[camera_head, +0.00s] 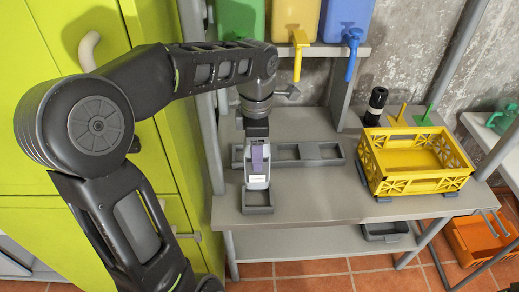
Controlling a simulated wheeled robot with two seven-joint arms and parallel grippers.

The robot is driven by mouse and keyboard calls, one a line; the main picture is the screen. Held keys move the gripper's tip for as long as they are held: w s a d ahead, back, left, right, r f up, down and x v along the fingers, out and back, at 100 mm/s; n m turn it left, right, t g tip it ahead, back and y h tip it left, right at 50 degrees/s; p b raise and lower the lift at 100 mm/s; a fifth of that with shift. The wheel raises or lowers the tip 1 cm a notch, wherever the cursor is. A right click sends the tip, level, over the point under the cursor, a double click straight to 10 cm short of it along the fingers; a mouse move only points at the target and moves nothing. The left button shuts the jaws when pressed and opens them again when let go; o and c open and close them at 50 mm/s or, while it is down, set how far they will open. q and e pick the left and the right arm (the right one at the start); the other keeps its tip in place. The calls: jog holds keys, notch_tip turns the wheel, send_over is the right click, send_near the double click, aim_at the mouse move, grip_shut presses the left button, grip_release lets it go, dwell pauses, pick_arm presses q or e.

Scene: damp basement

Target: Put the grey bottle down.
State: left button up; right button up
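My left gripper (257,146) points down over the grey bench (330,195), at the end of the arm that comes in from the left. A pale grey bottle-like item with a purple-grey part (258,181) is right at its fingers, upright as far as I can see. It is at a small dark grey tray (258,210) near the bench's front left. I cannot tell if its base touches the tray, or whether the fingers are closed on it. My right gripper is not in view.
A long grey divided holder (318,152) lies behind the tray. A yellow crate (420,185) stands at the right, with a black bottle (376,105) behind it. Green, yellow and blue containers with taps (347,18) sit on the shelf above. Bench front centre is clear.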

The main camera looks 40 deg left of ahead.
pick_arm(q)
jog(key=w+d+f+m, duration=0.4)
jog(key=w+d+m, duration=0.1)
jog(key=m, duration=0.7)
jog(key=w+d+f+m, duration=0.4)
jog(key=d+m, duration=0.3)
jog(key=m, duration=0.6)
jog(key=shift+w+d, duration=0.15)
jog(key=shift+w, duration=0.6)
